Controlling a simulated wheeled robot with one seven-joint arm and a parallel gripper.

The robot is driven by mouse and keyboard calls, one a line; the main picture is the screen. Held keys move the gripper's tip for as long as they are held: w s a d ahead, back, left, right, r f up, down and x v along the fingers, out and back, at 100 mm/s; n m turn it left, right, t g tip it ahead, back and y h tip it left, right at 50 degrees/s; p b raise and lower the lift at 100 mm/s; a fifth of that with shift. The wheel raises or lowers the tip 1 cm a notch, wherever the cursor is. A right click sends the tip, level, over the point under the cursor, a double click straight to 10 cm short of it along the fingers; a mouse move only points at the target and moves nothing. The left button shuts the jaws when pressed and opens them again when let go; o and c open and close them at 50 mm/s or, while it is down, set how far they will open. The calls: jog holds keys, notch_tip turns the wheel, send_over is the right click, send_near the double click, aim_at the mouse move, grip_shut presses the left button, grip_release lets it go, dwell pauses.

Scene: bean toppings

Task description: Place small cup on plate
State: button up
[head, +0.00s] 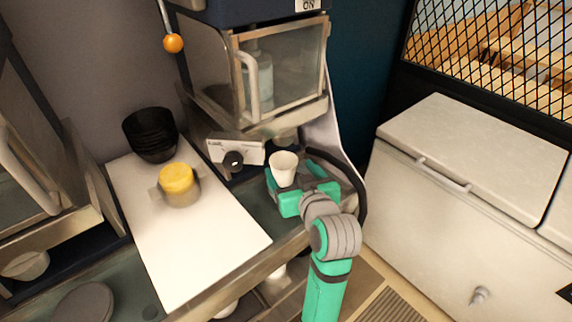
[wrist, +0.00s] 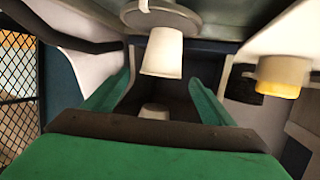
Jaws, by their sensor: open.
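The small white cup (head: 283,168) stands upright near the back right of the counter, below the machine. In the wrist view, which looks upside down, the cup (wrist: 162,52) is ahead between my two green fingers, with a gap on either side. Its base is against a grey round disc (wrist: 191,20) that looks like a plate. In the head view that disc is hidden by my gripper. My gripper (head: 300,176) is open and holds nothing; in the wrist view its fingertips (wrist: 160,76) spread around the cup. Another grey round plate-like disc (head: 85,303) lies at the lower left.
A white board (head: 205,240) bears a metal container with a yellow top (head: 177,178) and stacked black bowls (head: 152,136). A glass-fronted machine (head: 285,75) stands behind the cup. A white box-shaped device (head: 235,150) is left of the cup. A white chest (head: 465,190) is at right.

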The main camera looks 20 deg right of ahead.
jog(key=shift+v, duration=2.75)
